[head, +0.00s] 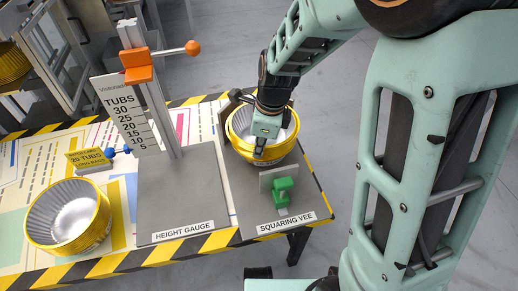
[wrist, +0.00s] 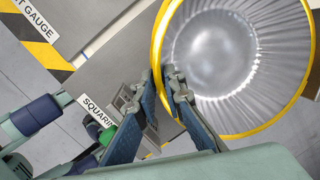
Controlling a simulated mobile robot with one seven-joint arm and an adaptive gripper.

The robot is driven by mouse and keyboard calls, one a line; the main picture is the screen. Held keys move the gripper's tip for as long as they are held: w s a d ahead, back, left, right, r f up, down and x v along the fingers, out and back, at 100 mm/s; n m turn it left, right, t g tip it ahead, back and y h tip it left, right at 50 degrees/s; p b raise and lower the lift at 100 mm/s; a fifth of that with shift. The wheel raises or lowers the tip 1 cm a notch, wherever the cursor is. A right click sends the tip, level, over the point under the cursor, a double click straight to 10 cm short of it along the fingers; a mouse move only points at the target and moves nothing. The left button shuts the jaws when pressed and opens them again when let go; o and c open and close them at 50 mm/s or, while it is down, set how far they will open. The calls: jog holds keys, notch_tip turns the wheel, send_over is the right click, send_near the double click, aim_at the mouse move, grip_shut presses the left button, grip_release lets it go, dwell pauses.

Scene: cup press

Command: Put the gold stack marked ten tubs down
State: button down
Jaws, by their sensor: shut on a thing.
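A gold stack of tubs (head: 243,148) with a silvery ribbed inside is at the squaring vee (head: 250,205). I cannot tell whether it rests on the plate or hangs just above it. No tub count is readable on it. My gripper (head: 262,148) reaches down over its near rim and is shut on the wall. In the wrist view the two fingers of my gripper (wrist: 168,82) pinch the rim of the gold stack (wrist: 235,132), one inside and one outside. A second gold stack (head: 98,222) stands at the left of the table, its marking unreadable here.
The height gauge (head: 185,200) has a bare grey plate, a scaled post and an orange slider (head: 137,66). A yellow 20 tubs sign (head: 88,158) stands behind the left stack. A green clamp (head: 281,189) is at the vee's front. Striped tape edges the table.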

notch_tip(320, 180, down, 3)
jog(key=shift+r, duration=0.3)
jog(key=c, duration=2.5)
grip_release()
jog(key=o, duration=0.5)
jog(key=r+p, duration=0.1)
jog(key=r, duration=0.3)
jog(key=s+d+r+p, duration=0.1)
jog(key=r, duration=0.3)
jog(key=r+p, duration=0.1)
jog(key=r, duration=0.2)
jog(key=shift+s+d+r, duration=0.3)
jog(key=shift+d+r, duration=0.05)
jog(key=shift+r, duration=0.05)
